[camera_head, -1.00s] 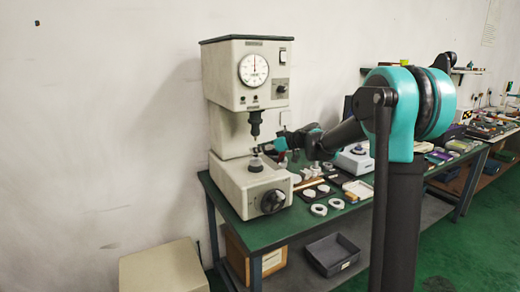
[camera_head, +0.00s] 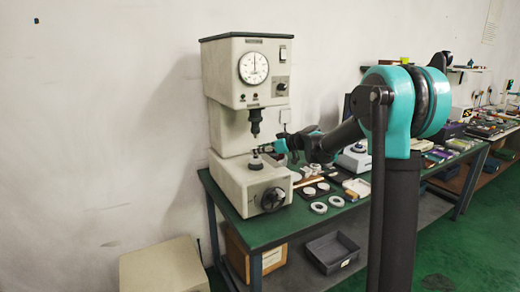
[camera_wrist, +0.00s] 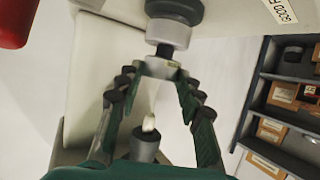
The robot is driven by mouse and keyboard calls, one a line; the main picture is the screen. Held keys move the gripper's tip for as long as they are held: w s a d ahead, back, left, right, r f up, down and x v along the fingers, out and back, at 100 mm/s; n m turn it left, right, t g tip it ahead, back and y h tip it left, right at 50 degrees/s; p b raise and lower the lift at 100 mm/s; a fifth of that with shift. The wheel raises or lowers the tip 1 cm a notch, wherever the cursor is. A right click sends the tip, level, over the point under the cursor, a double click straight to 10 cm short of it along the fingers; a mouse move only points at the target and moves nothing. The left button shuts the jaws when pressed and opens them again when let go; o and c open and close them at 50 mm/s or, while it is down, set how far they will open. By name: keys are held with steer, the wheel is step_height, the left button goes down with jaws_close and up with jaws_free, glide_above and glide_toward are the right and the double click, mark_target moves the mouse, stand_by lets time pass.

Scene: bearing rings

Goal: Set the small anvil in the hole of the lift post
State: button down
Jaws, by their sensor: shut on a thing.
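My gripper (camera_wrist: 162,70) is shut on the small anvil (camera_wrist: 160,67), a small light-grey piece pinched between its fingertips. The wrist view looks upside down. The lift post (camera_wrist: 172,33), a grey cylinder on a dark collar, stands close to the anvil, with a dark part between them; I cannot tell whether that is the anvil's stem or the hole, or whether they touch. In the head view, the lift post (camera_head: 255,160) stands on the tester's base, with my gripper (camera_head: 262,149) just above it. The anvil is too small to make out there.
The tester's dark indenter (camera_head: 255,124) hangs above my gripper; its light tip (camera_wrist: 149,122) shows between the fingers. The tester (camera_head: 232,85) rises behind. White rings (camera_head: 319,208) and small parts lie on the green bench to the right. A grey bin (camera_head: 332,252) sits below.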

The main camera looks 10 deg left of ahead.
steer(key=shift+f, duration=0.6)
steer(key=c, duration=0.9)
jaws_free()
steer(key=v, duration=1.1)
steer(key=s+d+f+m+h, duration=0.3)
steer(key=s+d+f, duration=0.3)
steer(key=s, duration=0.5)
steer(key=s+d+f+m+g+h, duration=0.1)
steer(key=s+d+f+m+h, duration=0.3)
steer(key=s+f, duration=0.7)
steer(key=s+d+f+m+g+h, duration=0.1)
steer(key=s+d+f+m+h, duration=0.3)
steer(key=s+d+f, duration=0.4)
steer(key=s+d+m, duration=0.1)
steer(key=s, duration=0.2)
steer(key=shift+f, duration=0.25)
